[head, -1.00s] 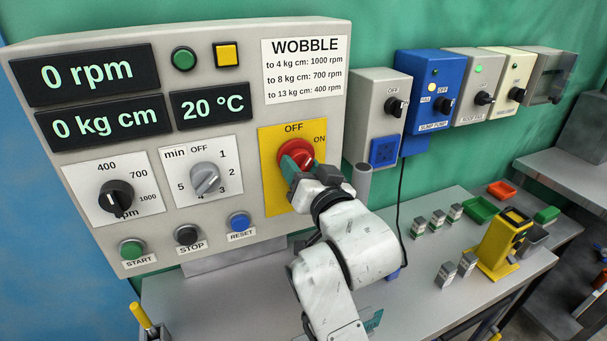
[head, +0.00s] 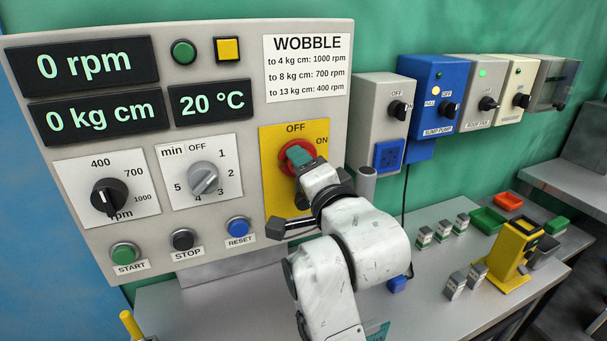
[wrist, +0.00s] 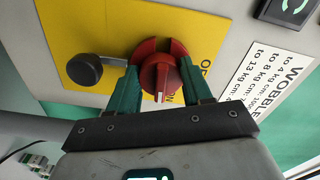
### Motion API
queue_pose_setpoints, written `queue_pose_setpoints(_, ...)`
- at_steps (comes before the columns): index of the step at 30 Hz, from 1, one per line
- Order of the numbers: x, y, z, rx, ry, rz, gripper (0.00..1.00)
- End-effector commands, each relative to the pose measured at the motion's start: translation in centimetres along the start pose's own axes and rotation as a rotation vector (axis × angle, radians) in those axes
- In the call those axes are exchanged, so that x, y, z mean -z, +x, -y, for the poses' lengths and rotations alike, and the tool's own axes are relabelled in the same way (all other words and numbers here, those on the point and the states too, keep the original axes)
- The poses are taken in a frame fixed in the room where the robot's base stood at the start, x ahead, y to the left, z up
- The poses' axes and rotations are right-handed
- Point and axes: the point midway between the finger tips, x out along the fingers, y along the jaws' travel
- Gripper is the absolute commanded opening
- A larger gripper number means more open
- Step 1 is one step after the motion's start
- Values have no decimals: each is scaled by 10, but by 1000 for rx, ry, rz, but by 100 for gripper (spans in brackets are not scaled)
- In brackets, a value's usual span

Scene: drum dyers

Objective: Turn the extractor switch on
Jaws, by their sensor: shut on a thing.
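The red rotary switch (head: 285,163) sits on a yellow plate (head: 272,196) marked OFF above and ON at the upper right. In the wrist view the red knob (wrist: 160,72) stands between the two green fingers of my gripper (wrist: 155,88), which is shut on it. Its white mark lies on the side of the ON label, partly hidden from reading. In the head view my gripper (head: 300,158) covers much of the knob. A dark round-ended piece (wrist: 85,70) shows left of the knob in the wrist view.
The panel (head: 200,120) has displays reading 0 rpm, 0 kg cm and 20 °C, plus dials and buttons. To the right hang several switch boxes, including the blue sump pump box (head: 425,105). A bench below holds small blocks, trays and a yellow stand (head: 510,250).

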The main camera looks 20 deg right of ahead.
Motion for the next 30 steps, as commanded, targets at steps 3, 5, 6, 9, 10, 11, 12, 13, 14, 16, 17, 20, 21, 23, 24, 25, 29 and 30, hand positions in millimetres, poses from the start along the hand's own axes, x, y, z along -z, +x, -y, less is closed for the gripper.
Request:
queue_pose_setpoints(3, -1, 0, -1, -1, 49, 1, 19)
queue_pose_setpoints(5, 0, 0, -1, -2, 68, 0, 19)
queue_pose_setpoints(6, 0, 0, -1, -2, 78, 0, 19)
queue_pose_setpoints(9, 0, 0, -1, -2, 96, 0, 19)
queue_pose_setpoints(10, 0, 0, -1, -3, 100, 0, 19)
queue_pose_setpoints(11, 0, 0, -1, -3, 103, 0, 19)
queue_pose_setpoints(12, 0, 0, -1, -3, 107, 0, 19)
queue_pose_setpoints(13, 0, 0, -1, -3, 108, 0, 19)
queue_pose_setpoints(14, 0, 0, -1, -3, 109, 0, 19)
queue_pose_setpoints(16, 0, 0, -1, -3, 111, 0, 19)
queue_pose_setpoints(17, 0, 0, -1, -3, 111, 0, 19)
queue_pose_setpoints(20, 0, 0, -1, -3, 111, 0, 19)
queue_pose_setpoints(21, 0, 0, -1, -3, 110, -1, 19)
queue_pose_setpoints(23, 0, 0, -1, -3, 110, -1, 19)
queue_pose_setpoints(24, 0, 0, -1, -3, 110, -1, 50)
queue_pose_setpoints(25, 0, 0, -1, -3, 110, -1, 53)
queue_pose_setpoints(29, 0, 0, 0, -2, 109, -1, 66)
queue_pose_setpoints(30, 0, 0, 0, -2, 109, 0, 69)
